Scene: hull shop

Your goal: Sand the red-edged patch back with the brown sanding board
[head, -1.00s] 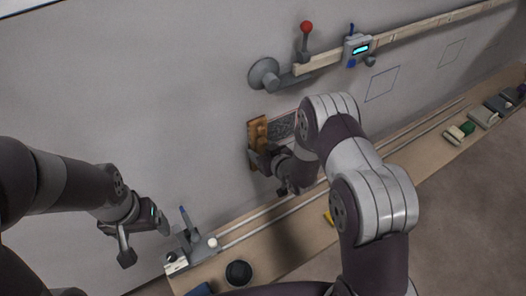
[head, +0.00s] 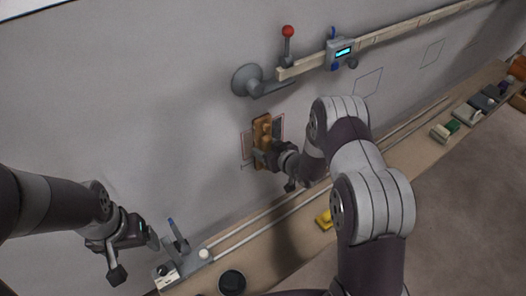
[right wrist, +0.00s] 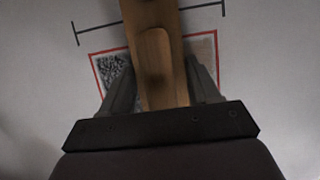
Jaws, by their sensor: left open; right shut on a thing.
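The brown sanding board (head: 262,131) stands upright against the wall, across the middle of the red-edged patch (head: 246,146). In the right wrist view the board (right wrist: 155,60) hides the patch's middle. One side of the patch (right wrist: 117,74) is dark and speckled; the other side (right wrist: 206,48) is pale tan and smoother. My right gripper (head: 266,155) is shut on the board, and its fingers also show in the right wrist view (right wrist: 160,88). Whether the board presses on the patch I cannot tell. My left gripper (head: 135,254) is open and empty, low at the left.
A wooden rail with a grey display device (head: 341,52) and a red-knobbed clamp (head: 288,45) runs above the patch. A grey disc with an arm (head: 249,80) sits just above the board. The bench (head: 300,232) below carries rods, a grey fixture (head: 177,252) and a dark cup (head: 232,281).

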